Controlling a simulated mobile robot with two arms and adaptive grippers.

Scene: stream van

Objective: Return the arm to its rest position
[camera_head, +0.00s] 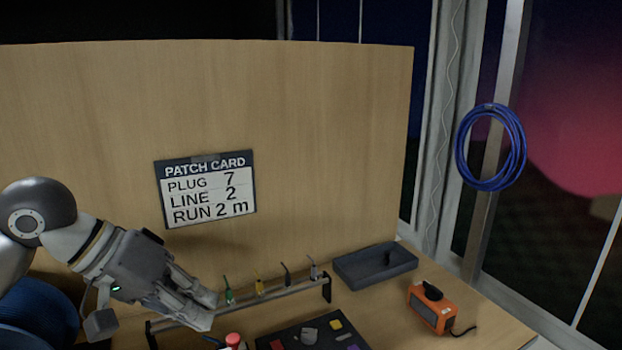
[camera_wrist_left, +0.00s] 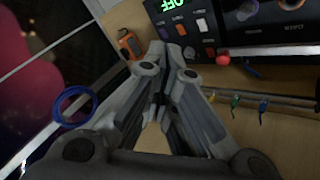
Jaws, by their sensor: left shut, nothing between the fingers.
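My left arm comes in from the left in the head view. Its gripper (camera_head: 207,307) is shut and empty, just left of the hanging plugs and above the rail's left part. In the left wrist view the fingers of my left gripper (camera_wrist_left: 162,52) come together with nothing between them. My right gripper is in neither view.
A rail (camera_head: 290,288) holds several coloured plugs. A dark control panel (camera_head: 310,335) with a red knob (camera_head: 233,340) stands in front. A dark tray (camera_head: 362,270) and an orange device (camera_head: 432,308) sit right. A patch card (camera_head: 206,188) hangs on the wooden board (camera_head: 330,150). A blue cable coil (camera_head: 491,147) hangs right.

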